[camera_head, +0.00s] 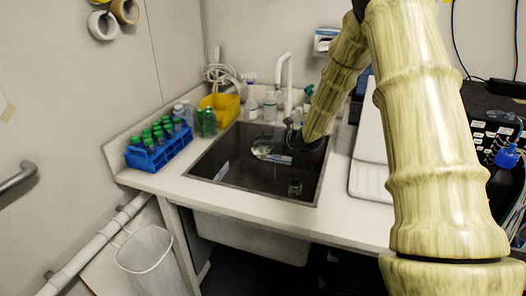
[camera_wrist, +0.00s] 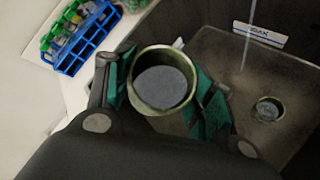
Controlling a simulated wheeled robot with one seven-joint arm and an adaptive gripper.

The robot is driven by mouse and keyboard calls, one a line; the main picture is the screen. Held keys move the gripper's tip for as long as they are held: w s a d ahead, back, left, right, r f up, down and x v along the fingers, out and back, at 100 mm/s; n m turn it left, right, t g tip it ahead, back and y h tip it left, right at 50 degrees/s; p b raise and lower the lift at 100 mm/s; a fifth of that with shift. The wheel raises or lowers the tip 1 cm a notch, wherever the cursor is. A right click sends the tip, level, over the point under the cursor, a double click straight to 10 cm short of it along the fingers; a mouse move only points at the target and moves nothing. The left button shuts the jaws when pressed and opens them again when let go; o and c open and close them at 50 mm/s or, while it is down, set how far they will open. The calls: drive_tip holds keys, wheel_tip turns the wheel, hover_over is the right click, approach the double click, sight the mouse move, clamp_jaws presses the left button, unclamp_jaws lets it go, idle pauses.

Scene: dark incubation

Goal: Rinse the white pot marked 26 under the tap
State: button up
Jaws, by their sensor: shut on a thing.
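A round pot (camera_wrist: 162,78) with a pale rim and a grey inside sits between the teal-padded fingers of my gripper (camera_wrist: 160,92), which is shut on it. No number 26 can be read on it. In the head view my gripper (camera_head: 292,138) is over the dark sink (camera_head: 240,180), and the pale round pot (camera_head: 262,150) shows at its left. The white tap (camera_head: 287,70) stands behind the sink. A thin pale line, seemingly running water (camera_wrist: 247,40), falls to the right of the pot in the wrist view, apart from it.
A blue rack (camera_head: 150,158) with green-capped bottles stands left of the sink. A yellow container (camera_head: 222,106) and spray bottles (camera_head: 251,100) line the back. The drain (camera_wrist: 268,109) is on the sink floor. A white tray (camera_head: 368,180) lies on the right.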

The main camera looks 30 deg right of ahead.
idle(0.3)
drive_tip(key=shift+d+r+m+t+y, duration=0.1)
drive_tip(key=shift+r+m+t+y, duration=0.15)
drive_tip(key=shift+m+t+y, duration=0.2)
idle(0.4)
drive_tip(key=shift+m+t+y+b, duration=0.25)
drive_tip(key=shift+b, duration=0.15)
drive_tip(key=shift+r, duration=0.25)
drive_tip(key=shift+m+t+y+b, duration=0.3)
drive_tip(key=shift+m+y+b, duration=0.05)
drive_tip(key=shift+m+y, duration=0.05)
